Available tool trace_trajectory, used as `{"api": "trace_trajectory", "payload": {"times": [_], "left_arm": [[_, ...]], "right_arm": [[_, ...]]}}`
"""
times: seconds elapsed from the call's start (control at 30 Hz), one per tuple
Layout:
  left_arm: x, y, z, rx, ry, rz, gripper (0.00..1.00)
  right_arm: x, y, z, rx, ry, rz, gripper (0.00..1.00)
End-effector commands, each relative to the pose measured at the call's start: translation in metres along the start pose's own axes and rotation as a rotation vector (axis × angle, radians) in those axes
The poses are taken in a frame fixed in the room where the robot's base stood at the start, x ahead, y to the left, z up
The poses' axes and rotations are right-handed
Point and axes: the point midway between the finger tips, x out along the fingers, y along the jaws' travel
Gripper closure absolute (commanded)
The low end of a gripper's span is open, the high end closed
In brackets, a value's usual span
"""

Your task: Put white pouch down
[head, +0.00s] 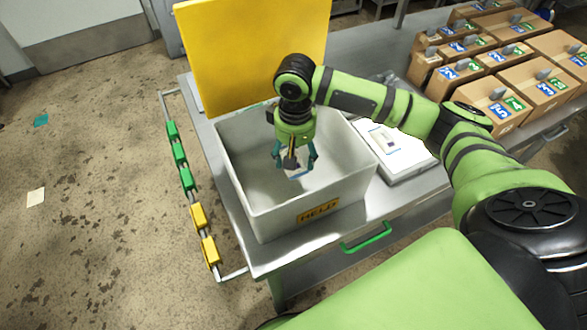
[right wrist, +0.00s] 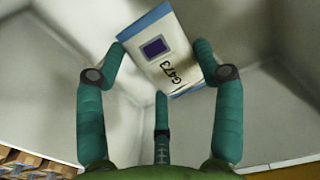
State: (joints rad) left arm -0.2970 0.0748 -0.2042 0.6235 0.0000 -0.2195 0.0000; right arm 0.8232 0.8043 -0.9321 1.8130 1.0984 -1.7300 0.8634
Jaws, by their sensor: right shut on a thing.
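The white pouch (right wrist: 165,62) has blue ends, a dark blue square and the print G473. In the right wrist view it sits tilted between the teal fingers of my right gripper (right wrist: 160,72). In the head view my right gripper (head: 294,160) points down inside a pale grey bin (head: 238,183) marked HELD, shut on the pouch. Only a small part of the pouch (head: 297,174) shows there. Whether it touches the bin floor I cannot tell. My left gripper is not in view.
The bin stands on a steel table (head: 262,262) with a green handle (head: 366,238). A yellow panel (head: 250,52) rises behind the bin. A white tray or scale (head: 398,152) lies to its right. Several cardboard boxes (head: 497,103) with labels stand at the back right.

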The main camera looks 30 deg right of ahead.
Motion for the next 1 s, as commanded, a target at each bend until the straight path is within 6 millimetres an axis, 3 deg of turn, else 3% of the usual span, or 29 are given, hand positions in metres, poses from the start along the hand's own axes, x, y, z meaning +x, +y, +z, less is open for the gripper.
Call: {"api": "trace_trajectory", "payload": {"times": [0.4,0.83,0.87,0.9,1.0], "left_arm": [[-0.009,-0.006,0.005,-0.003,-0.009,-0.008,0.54],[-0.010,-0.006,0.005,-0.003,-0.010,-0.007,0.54],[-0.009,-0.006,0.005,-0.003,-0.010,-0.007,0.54],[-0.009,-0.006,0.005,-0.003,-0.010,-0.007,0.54],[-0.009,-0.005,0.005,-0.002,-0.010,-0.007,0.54]], "right_arm": [[0.050,0.000,0.000,0.001,-0.001,0.000,0.64],[0.058,0.000,0.000,0.000,0.001,0.000,0.64],[0.059,0.000,0.000,0.000,0.001,0.000,0.24],[0.058,0.000,0.000,0.000,0.001,0.000,0.08],[0.058,0.000,0.000,0.000,0.001,0.000,0.08]]}}
